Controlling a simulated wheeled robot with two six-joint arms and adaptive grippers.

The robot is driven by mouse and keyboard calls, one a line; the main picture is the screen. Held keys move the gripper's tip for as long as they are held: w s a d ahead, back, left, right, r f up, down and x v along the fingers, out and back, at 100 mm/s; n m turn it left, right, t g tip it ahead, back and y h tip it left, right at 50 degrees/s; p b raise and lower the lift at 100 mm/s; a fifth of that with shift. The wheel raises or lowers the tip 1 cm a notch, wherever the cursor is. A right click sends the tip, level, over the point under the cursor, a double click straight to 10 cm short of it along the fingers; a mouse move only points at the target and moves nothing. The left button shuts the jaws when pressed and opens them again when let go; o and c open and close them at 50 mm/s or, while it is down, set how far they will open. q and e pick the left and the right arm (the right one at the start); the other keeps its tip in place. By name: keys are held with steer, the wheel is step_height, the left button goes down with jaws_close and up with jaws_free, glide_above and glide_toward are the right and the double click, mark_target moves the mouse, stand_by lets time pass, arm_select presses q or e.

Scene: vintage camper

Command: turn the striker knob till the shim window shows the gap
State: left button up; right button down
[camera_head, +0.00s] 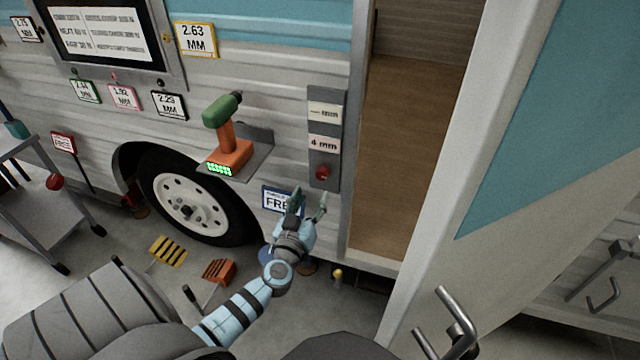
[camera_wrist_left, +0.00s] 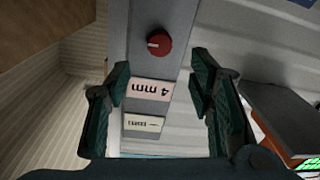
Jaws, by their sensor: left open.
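The striker knob (camera_head: 322,172) is small, round and red, low on a grey strip (camera_head: 324,187) beside the camper doorway. It also shows in the left wrist view (camera_wrist_left: 159,43), with a pale pointer mark. A white window reading "4 mm" (camera_head: 323,143) sits just above the knob, and it appears upside down in the left wrist view (camera_wrist_left: 151,90). A second white label (camera_head: 325,112), too small to read surely, is above that. My left gripper (camera_head: 309,197) is open and empty, just below the knob and apart from it. My right gripper is not in view.
A shelf (camera_head: 252,156) with a green and orange drill (camera_head: 228,137) juts out left of the strip. The open door (camera_head: 500,170) stands to the right of the doorway. A "FREE" sign (camera_head: 270,200) is partly hidden behind my left gripper.

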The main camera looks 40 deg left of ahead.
mark_target(321, 177)
arm_select(q)
steer(key=b+x, duration=0.2)
steer(key=x, duration=0.6)
steer(key=shift+f, duration=0.2)
steer(key=shift+w+r, duration=0.1)
steer(key=shift+w, duration=0.1)
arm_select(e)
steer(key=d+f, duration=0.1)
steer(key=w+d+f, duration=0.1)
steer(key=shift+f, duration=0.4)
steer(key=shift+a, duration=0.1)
arm_select(q)
jaws_close()
steer(key=c, duration=1.2)
jaws_free()
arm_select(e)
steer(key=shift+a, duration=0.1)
